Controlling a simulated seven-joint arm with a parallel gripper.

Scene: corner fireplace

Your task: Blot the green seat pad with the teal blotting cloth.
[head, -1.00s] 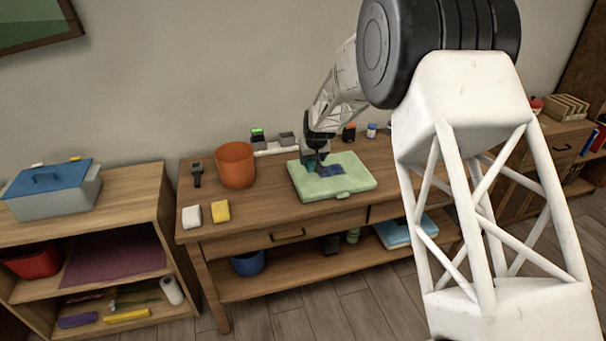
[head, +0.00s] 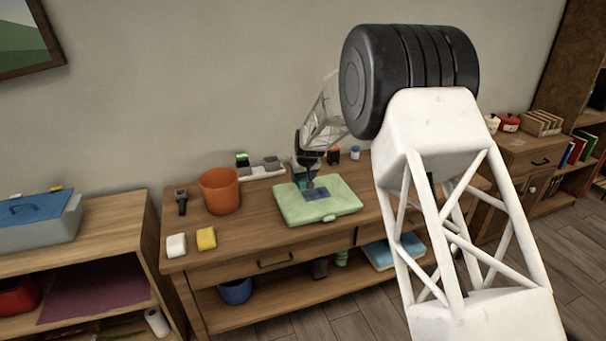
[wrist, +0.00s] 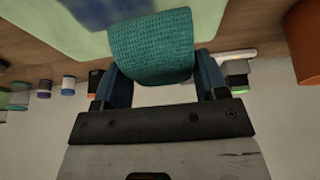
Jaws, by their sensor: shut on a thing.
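The light green seat pad (head: 345,203) lies flat on the wooden bench, with a dark blue-grey patch (head: 318,201) on its top. My gripper (head: 308,182) is over the back part of the pad, at the patch's far side. In the wrist view its two fingers (wrist: 162,84) are shut on the teal blotting cloth (wrist: 152,48), a woven piece hanging out past the fingertips. The pad (wrist: 65,22) and part of the patch show behind the cloth. Whether the cloth touches the pad cannot be told. In the head view the cloth is mostly hidden by the gripper.
An orange pot (head: 220,192) stands left of the pad. White (head: 176,245) and yellow (head: 206,238) blocks lie at the bench's front left. A pale tray (head: 262,172) with small items and several little jars line the back. The front middle of the bench is clear.

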